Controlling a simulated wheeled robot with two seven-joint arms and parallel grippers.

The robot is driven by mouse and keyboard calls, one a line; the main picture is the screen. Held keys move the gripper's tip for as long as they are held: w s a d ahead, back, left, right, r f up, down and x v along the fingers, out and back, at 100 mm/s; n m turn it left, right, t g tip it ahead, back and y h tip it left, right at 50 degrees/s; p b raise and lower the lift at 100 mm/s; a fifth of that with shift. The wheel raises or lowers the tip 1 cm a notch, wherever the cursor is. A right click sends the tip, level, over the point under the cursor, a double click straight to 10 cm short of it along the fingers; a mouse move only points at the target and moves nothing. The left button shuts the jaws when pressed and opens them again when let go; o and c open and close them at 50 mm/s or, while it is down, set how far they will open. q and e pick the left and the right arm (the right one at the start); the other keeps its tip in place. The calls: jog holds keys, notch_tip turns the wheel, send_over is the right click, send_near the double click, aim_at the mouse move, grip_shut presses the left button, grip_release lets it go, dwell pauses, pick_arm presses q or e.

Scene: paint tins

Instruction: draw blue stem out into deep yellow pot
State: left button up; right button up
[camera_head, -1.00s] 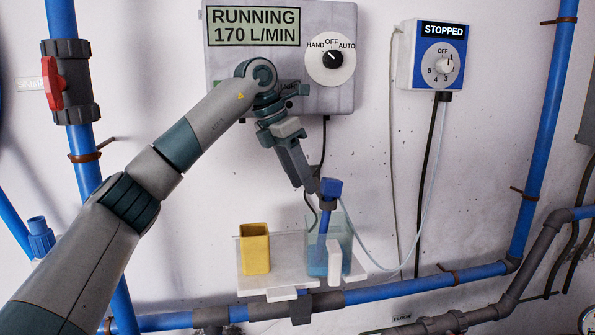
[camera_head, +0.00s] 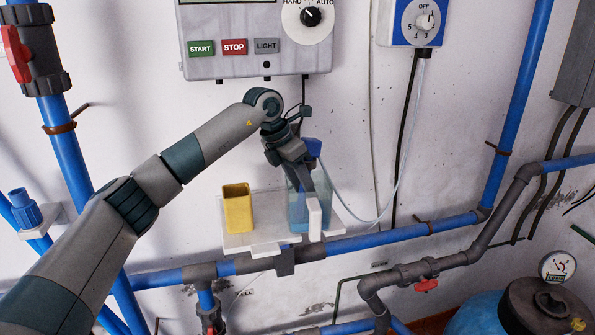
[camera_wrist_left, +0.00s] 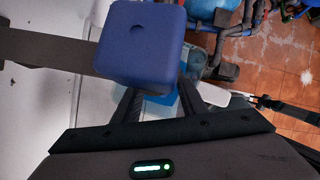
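The deep yellow pot (camera_head: 238,210) stands upright on the left of a small white shelf. To its right, a clear container (camera_head: 297,208) holds blue liquid. The blue stem's head (camera_head: 313,147) shows above this container, partly behind my left gripper (camera_head: 305,178); its lower part is mostly hidden. In the left wrist view, the blue head (camera_wrist_left: 139,42) is large and close, covering the fingertips. My left fingers (camera_wrist_left: 160,95) stand apart below it, with blue showing between them. Whether they touch the stem cannot be seen. My right gripper is not in view.
The white shelf (camera_head: 257,240) is on the wall above a blue pipe (camera_head: 370,240). A control box (camera_head: 255,55) hangs above my wrist. A thin clear hose (camera_head: 366,219) loops from the stem's head to the dosing pump (camera_head: 411,22) at upper right.

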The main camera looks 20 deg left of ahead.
pick_arm(q)
jog(key=shift+w+d+f, duration=0.1)
jog(key=shift+f, duration=0.35)
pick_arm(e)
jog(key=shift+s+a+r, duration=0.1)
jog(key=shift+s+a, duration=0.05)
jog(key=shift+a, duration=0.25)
pick_arm(q)
grip_shut()
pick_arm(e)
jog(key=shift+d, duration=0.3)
pick_arm(q)
jog(key=shift+r, duration=0.1)
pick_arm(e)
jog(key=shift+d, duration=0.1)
pick_arm(q)
jog(key=shift+r, duration=0.1)
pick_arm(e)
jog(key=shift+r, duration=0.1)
